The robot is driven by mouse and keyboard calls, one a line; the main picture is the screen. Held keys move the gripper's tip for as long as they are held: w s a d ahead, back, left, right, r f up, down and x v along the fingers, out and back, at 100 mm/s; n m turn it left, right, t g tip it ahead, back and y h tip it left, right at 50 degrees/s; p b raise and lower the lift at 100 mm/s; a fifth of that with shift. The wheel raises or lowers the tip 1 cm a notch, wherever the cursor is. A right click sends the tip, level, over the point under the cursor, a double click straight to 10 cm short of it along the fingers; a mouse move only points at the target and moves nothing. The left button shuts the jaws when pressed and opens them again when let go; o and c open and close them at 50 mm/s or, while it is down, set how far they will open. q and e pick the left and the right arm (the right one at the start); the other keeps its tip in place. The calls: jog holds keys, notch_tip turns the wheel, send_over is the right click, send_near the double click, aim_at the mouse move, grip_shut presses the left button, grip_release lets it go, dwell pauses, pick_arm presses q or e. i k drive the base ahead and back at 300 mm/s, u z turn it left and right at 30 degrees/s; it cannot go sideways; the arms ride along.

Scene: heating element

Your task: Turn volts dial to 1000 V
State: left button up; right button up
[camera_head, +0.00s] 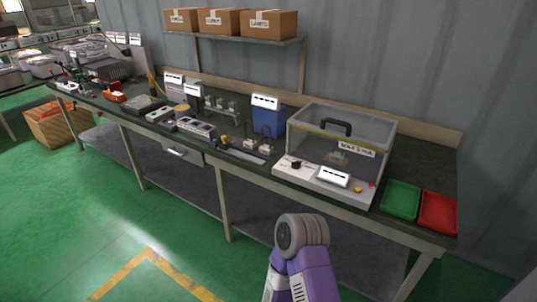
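A tester box (378,150) with a clear cover and a black handle stands at the right end of the workbench. A small black knob (296,165), which looks like the volts dial, sits at the left of its low front panel. Its markings and pointer direction are too small to read. A white labelled block (333,177) is to the right of the knob, with a small orange button (358,190) near the panel's right end. A purple and grey part of my arm rises from the bottom, in front of the bench and apart from the box. Neither gripper shows.
A green tray (401,199) and a red tray (438,211) lie right of the box. A blue container (267,117) and small devices stand to its left. A shelf (240,38) holds cardboard boxes above. The green floor in front is clear.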

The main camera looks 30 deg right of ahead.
aim_at(296, 166)
jog(key=u, duration=0.1)
jog(key=i, duration=1)
jog(key=z, duration=0.4)
